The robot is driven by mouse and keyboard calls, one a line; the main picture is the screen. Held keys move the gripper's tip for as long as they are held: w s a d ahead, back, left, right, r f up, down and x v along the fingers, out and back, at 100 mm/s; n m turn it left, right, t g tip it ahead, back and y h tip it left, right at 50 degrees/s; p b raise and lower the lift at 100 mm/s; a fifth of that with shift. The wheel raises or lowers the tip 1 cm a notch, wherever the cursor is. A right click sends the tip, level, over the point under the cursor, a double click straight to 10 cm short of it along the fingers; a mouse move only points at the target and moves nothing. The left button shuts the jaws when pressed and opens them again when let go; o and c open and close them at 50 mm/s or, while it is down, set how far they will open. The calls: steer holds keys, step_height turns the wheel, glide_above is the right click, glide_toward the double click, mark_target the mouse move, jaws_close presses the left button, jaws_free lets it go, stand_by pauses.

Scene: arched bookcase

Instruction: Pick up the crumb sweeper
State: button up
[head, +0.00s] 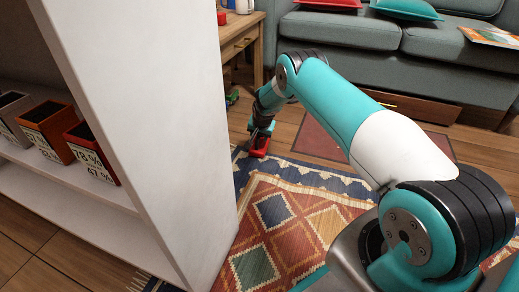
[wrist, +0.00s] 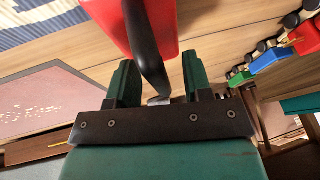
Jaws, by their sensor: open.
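The crumb sweeper (wrist: 98,22) is red with a black handle (wrist: 148,50). It lies on the floor by the rug's far edge, and its red body also shows in the head view (head: 259,147). My gripper (wrist: 160,78) is open, with its two green fingers on either side of the handle's end. A gap shows between the handle and at least the right finger. In the head view my gripper (head: 262,133) is low, right at the sweeper, and partly hides it.
A white bookcase side (head: 150,110) stands close on the left. A patterned rug (head: 290,225) covers the near floor. A reddish mat (wrist: 60,100) carries pale specks. A wooden side table (head: 240,40) and sofa (head: 350,30) stand behind.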

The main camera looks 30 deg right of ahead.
steer(key=shift+c, duration=0.2)
jaws_close()
steer(key=shift+r, duration=0.15)
step_height(320, 180, up, 20)
steer(key=p, duration=1.2)
steer(key=c, duration=0.7)
jaws_free()
jaws_close()
